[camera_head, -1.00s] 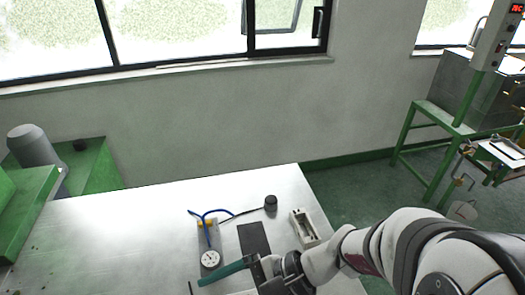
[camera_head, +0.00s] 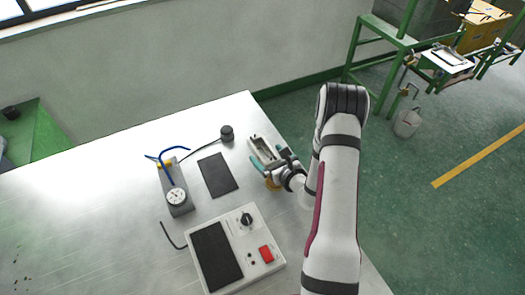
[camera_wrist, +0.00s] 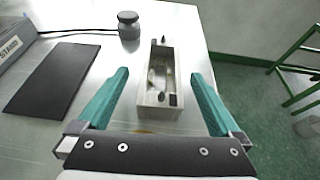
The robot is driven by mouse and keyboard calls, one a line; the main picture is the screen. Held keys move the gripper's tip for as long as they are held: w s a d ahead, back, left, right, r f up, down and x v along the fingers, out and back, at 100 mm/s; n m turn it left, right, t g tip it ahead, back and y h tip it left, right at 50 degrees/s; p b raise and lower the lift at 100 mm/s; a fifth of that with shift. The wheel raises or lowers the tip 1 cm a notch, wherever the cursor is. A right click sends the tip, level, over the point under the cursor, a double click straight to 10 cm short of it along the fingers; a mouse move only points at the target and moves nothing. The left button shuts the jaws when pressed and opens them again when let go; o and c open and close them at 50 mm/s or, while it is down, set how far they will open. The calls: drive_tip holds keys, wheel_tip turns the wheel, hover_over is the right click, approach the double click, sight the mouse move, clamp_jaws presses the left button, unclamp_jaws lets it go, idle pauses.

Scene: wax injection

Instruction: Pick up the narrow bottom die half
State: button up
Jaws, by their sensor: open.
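The narrow bottom die half is a pale grey, long block with a hollow cavity (camera_head: 255,143). It lies near the right edge of the metal table, and it also fills the middle of the wrist view (camera_wrist: 158,99). My gripper (camera_head: 268,161) is open and empty at the near end of the die half. In the wrist view its two teal fingers (camera_wrist: 160,76) lie to the left and right of the block, with a gap on each side. I cannot tell how far the fingertips are above the table. In the head view the fingers hide part of the die half's near end.
A black pad (camera_head: 218,175) lies left of the die half, and a small dark cylinder (camera_head: 227,133) stands behind it. A control box (camera_head: 262,240) is in front. The table's right edge (camera_wrist: 202,50) is close.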

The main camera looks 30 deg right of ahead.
sight(257, 144)
drive_tip(key=x, duration=0.3)
drive_tip(key=shift+w+f, duration=0.1)
drive_tip(key=shift+w, duration=0.25)
drive_tip(key=shift+d, duration=0.1)
clamp_jaws()
